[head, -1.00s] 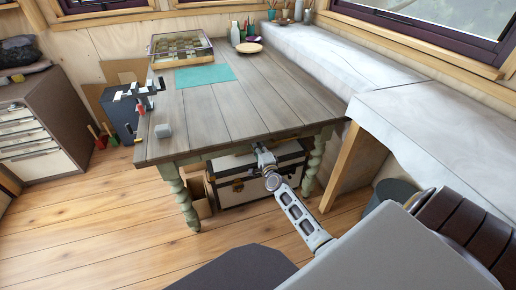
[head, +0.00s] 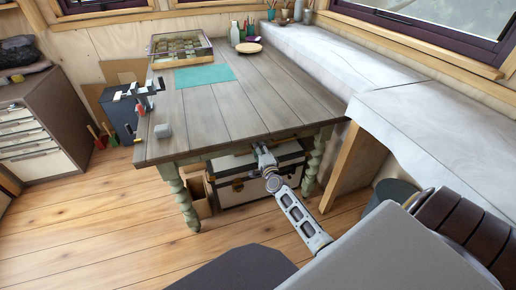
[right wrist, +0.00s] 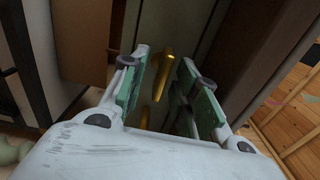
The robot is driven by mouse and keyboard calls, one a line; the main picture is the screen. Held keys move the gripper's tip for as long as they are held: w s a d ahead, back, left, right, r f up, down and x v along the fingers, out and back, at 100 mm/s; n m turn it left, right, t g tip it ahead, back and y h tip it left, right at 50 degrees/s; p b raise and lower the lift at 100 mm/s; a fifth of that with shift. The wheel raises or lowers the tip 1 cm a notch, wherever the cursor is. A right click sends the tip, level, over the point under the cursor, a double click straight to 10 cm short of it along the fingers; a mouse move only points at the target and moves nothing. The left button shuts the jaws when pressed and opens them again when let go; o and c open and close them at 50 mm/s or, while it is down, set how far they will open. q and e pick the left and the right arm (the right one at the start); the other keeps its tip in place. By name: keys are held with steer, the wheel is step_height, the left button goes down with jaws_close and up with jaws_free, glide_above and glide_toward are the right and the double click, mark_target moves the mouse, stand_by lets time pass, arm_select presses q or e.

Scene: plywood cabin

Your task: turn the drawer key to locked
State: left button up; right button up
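The brass drawer key (right wrist: 166,62) shows in the right wrist view against a dark greenish front, between the fingers of my right gripper (right wrist: 158,70). The gripper is open, with green finger pads on either side of the key and visible gaps. A second brass-coloured patch, perhaps its reflection, lies just below it. In the head view my right gripper (head: 262,150) is at the front edge of the wooden table (head: 245,110), where the key and drawer front are too small or hidden to make out. My left gripper is not in view.
A black-and-white trunk (head: 240,188) stands under the table, behind my right arm. A grey cube (head: 163,131), a teal mat (head: 204,76) and a glass-topped case (head: 181,47) are on the table. A white-covered bench (head: 345,55) runs along the right.

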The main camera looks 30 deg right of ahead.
steer(key=v, duration=1.1)
stand_by(0.4)
steer(key=shift+s+a, duration=0.1)
steer(key=shift+s, duration=0.05)
steer(key=shift+a, duration=0.1)
stand_by(0.4)
